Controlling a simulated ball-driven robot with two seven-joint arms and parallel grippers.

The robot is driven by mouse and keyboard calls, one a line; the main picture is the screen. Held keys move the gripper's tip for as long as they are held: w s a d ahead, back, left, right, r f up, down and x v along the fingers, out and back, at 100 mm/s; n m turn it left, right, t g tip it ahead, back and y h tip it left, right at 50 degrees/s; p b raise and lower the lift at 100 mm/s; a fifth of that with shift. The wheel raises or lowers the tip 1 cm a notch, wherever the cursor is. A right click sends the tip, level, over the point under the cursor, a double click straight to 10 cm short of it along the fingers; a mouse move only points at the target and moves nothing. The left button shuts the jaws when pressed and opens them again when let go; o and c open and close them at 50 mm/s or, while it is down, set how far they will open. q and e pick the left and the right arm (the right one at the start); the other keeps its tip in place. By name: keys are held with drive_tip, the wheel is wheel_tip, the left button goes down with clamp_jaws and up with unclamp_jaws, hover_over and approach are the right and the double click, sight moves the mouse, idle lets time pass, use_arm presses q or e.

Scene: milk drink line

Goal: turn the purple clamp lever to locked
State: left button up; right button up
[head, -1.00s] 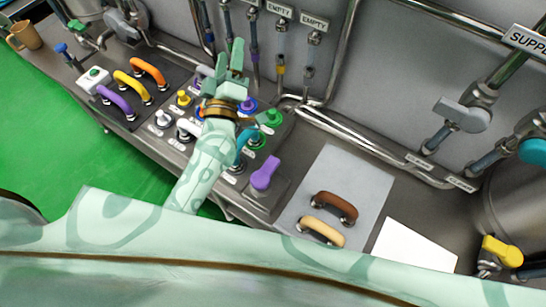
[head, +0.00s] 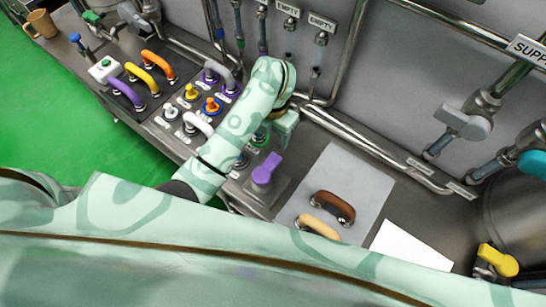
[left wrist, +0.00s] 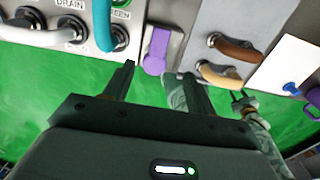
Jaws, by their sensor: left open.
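The purple clamp lever (head: 266,168) sits on a grey square base on the bench, with its handle tilted up to the right in the head view. In the left wrist view the purple lever (left wrist: 158,47) shows just beyond the gap between my fingertips. My left gripper (head: 284,128) is above and behind the lever in the head view, partly hidden by my wrist. In the left wrist view my left gripper (left wrist: 157,74) is open and empty, apart from the lever. My right gripper (left wrist: 243,101) shows small at the right there; its jaw state is unclear.
A grey plate (head: 350,173) with a brown handle (head: 335,207) and a cream handle (head: 319,228) lies right of the lever. A white sheet (head: 410,249) is beyond it. Left are coloured handles and knobs. Steel pipes (head: 360,146) run along the wall behind.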

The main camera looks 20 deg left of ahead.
sight(273, 160)
use_arm(q)
wheel_tip(273, 160, down, 14)
drive_tip(key=b, duration=0.3)
drive_tip(key=shift+r, duration=0.15)
